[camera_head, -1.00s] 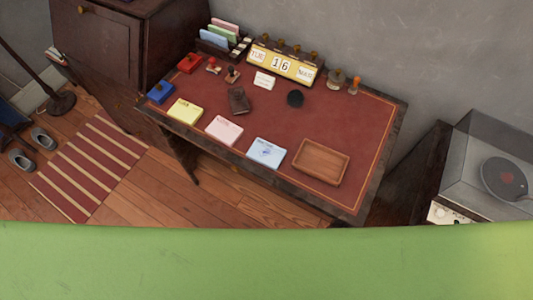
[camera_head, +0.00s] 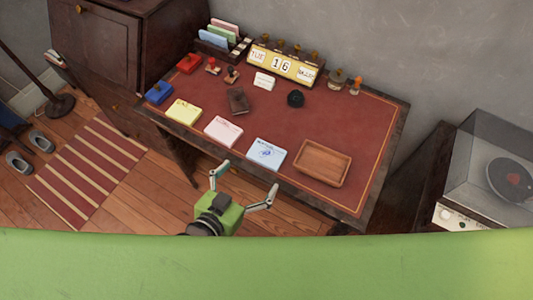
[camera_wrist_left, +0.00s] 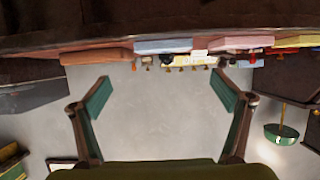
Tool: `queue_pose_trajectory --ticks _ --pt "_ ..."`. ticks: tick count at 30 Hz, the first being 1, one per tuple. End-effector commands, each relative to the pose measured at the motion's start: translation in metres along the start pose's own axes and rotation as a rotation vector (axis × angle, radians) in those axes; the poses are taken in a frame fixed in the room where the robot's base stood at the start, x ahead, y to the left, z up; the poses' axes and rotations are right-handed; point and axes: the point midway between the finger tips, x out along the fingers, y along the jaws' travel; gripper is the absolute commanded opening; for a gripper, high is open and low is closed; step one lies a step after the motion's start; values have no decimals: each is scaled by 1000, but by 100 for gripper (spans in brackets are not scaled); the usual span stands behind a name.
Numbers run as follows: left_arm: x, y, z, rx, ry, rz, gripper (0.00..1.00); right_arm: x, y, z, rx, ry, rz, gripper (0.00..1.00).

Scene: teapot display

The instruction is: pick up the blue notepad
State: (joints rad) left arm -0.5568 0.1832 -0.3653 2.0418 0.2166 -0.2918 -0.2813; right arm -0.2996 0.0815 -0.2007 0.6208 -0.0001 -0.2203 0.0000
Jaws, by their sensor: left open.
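The blue notepad (camera_head: 266,153) lies flat near the front edge of the red-topped desk (camera_head: 330,120), between the pink notepad and the wooden tray. In the left wrist view, which looks upside down, it shows edge-on as a pale blue strip (camera_wrist_left: 163,46). My left gripper (camera_head: 246,180) is open and empty in front of the desk's front edge, a little short of the blue notepad in the head view. Its two spread fingers (camera_wrist_left: 163,90) also show in the left wrist view. My right gripper is not in view.
A pink notepad (camera_head: 223,132) and a yellow notepad (camera_head: 184,111) lie to the left. A wooden tray (camera_head: 322,163) is close on the right. A dark stapler-like block (camera_head: 238,101), a round black object (camera_head: 296,98) and a calendar (camera_head: 284,65) stand farther back.

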Motion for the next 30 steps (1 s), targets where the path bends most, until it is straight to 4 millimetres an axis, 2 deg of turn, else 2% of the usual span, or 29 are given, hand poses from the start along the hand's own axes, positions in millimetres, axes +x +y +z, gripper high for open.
queue_pose_trajectory --ticks 3,7,14,24,30 --pt "26 -1 -2 0 3 -2 92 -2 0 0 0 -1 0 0" --pt "46 -1 -1 -1 1 -2 92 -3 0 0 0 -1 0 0" --pt "61 -2 0 0 -1 -1 92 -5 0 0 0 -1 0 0" --pt "104 -7 4 0 0 -1 92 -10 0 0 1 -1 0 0" --pt "107 -7 4 0 0 -1 92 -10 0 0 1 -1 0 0"
